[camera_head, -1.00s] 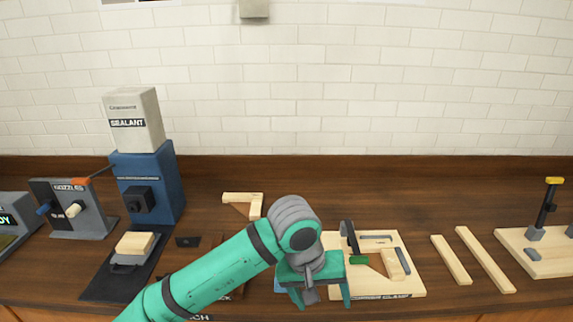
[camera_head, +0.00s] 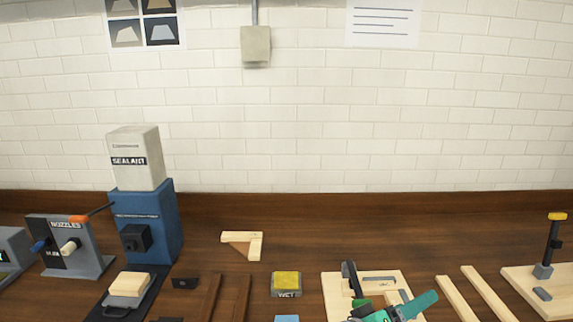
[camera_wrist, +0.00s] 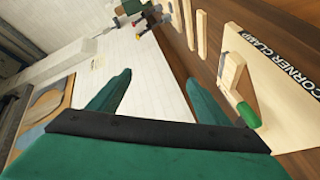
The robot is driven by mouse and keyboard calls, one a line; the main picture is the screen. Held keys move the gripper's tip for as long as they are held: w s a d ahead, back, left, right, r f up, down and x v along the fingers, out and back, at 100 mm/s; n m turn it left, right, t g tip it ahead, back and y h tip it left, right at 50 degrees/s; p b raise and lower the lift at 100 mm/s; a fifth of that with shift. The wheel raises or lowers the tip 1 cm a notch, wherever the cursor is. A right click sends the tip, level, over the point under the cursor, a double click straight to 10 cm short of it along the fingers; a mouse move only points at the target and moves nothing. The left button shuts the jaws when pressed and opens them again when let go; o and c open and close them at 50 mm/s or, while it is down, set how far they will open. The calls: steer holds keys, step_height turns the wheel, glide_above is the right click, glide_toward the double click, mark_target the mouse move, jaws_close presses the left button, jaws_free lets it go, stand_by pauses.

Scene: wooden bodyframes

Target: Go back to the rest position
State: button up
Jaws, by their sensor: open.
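My gripper (camera_wrist: 153,76) shows in the wrist view with its two teal fingers spread apart and nothing between them. The wrist view is tilted, with the corner clamp board (camera_wrist: 292,100) to the right of the fingers and white wall and wood behind them. In the head view only a small teal part of my arm or gripper (camera_head: 412,306) shows at the bottom edge, in front of the corner clamp board (camera_head: 334,290). The rest of my arm is out of that view.
A blue sealant machine (camera_head: 160,225) and a nozzle stand (camera_head: 90,250) are at the left. An L-shaped wooden piece (camera_head: 255,247), a yellow-topped box marked WET (camera_head: 286,283) and wooden strips (camera_head: 462,298) lie on the bench. The bench's back strip is mostly clear.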

steer(key=s+a+f+n+t+y, duration=0.45)
steer(key=a+f+y, duration=0.2)
steer(key=f, duration=0.35)
steer(key=s+a+f+n+t+y, duration=0.4)
steer(key=s+a+f+t+y, duration=0.15)
steer(key=a+f, duration=0.35)
steer(key=s+a+f+m+g+y, duration=0.1)
steer(key=s+a+m, duration=0.3)
steer(key=s, duration=0.8)
steer(key=s+a+f+m+g+y, duration=0.1)
steer(key=s+a+f+m, duration=0.3)
steer(key=s, duration=0.9)
steer(key=a, duration=0.3)
steer(key=shift+s+f+g+y, duration=0.15)
steer(key=shift+s+g+y, duration=0.05)
steer(key=shift+g+y, duration=0.1)
